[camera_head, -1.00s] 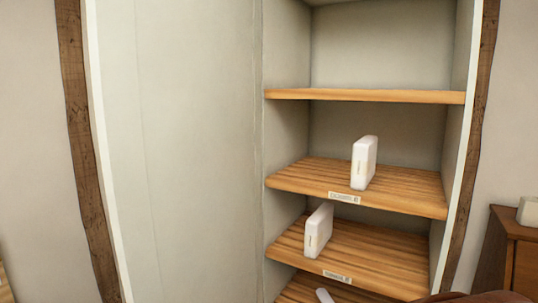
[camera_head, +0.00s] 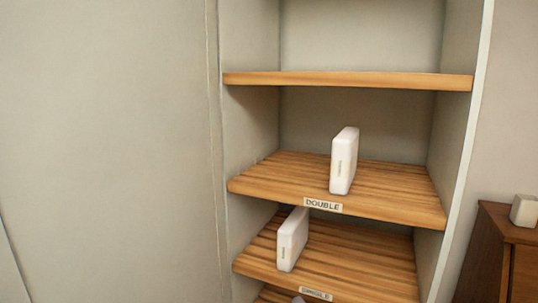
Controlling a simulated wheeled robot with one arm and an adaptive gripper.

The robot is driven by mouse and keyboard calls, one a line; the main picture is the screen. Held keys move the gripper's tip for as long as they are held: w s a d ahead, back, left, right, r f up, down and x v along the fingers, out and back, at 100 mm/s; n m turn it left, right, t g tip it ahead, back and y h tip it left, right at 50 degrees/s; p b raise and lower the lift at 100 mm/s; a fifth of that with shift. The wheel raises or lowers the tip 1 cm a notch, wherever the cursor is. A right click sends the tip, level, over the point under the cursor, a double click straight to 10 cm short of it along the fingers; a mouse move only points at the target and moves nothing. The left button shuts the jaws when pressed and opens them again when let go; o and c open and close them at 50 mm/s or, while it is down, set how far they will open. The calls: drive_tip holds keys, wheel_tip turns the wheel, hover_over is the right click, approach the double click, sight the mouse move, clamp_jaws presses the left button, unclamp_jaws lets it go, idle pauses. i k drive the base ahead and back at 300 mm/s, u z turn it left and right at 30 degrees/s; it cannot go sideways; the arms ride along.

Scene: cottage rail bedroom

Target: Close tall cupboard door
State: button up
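The tall cupboard (camera_head: 458,150) is open on its right side, with pale walls and wooden shelves showing. A large flat pale panel (camera_head: 110,140) fills the left of the view and meets the shelf bay along a vertical edge. It may be the cupboard door, but I cannot tell whether it is a door or a fixed panel. No handle shows on it. My gripper is not in view.
A white box stands on the shelf labelled DOUBLE (camera_head: 323,204), and another white box (camera_head: 292,239) on the shelf below. The upper shelf (camera_head: 345,80) is bare. A brown wooden cabinet (camera_head: 490,250) with a small white object (camera_head: 524,210) stands at the right.

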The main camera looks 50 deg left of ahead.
sight(112, 187)
drive_tip(key=z, duration=0.6)
drive_tip(key=k, duration=2)
drive_tip(key=u, duration=1.8)
drive_tip(key=i, duration=0.5)
drive_tip(key=k, duration=0.15)
drive_tip(key=u, duration=1.3)
